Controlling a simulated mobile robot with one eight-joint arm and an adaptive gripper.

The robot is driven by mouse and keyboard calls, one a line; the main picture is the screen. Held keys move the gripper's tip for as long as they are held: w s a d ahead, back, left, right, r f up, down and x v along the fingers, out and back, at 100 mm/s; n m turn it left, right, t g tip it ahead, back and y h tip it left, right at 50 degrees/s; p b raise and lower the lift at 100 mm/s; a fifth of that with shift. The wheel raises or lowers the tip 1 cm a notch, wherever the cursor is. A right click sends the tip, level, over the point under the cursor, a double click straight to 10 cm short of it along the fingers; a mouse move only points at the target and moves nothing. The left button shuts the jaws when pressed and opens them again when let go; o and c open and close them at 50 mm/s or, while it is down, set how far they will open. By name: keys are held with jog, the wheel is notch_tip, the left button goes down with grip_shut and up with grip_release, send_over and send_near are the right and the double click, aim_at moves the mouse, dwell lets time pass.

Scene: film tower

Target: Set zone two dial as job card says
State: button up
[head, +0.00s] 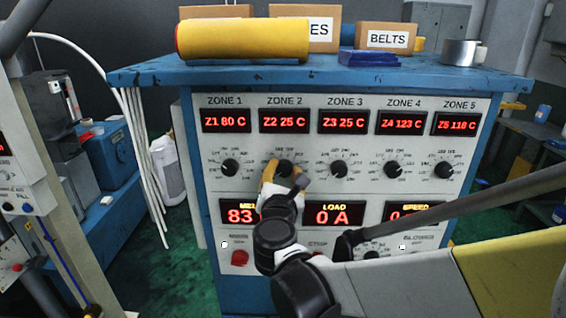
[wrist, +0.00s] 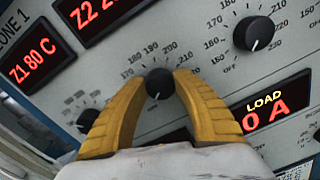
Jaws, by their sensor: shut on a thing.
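The zone two dial (head: 284,167) is a black knob on the pale panel, below the red display Z2 25 C (head: 284,121). My gripper (head: 284,182) is at this dial, with its yellow fingers on either side of the knob. In the wrist view the fingers (wrist: 159,88) are shut on the zone two dial (wrist: 159,83). Scale numbers such as 180, 190 and 200 show above the knob there. The dial's exact setting is too small to read. No job card with readable text shows in either view.
Neighbouring knobs are close: zone 1 (head: 230,168), zone 3 (head: 339,169), zone 4 (head: 392,170) and zone 5 (head: 444,170). A red button (head: 240,257) sits low on the panel. A yellow roll (head: 243,39) and boxes, one marked BELTS (head: 388,38), stand on top.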

jog(key=m, duration=0.8)
jog(key=shift+d, duration=0.1)
jog(key=m, duration=0.4)
jog(key=shift+f+m+y, duration=0.1)
jog(key=shift+m+y, duration=0.2)
jog(key=shift+m, duration=1.5)
jog(key=o, duration=1.2)
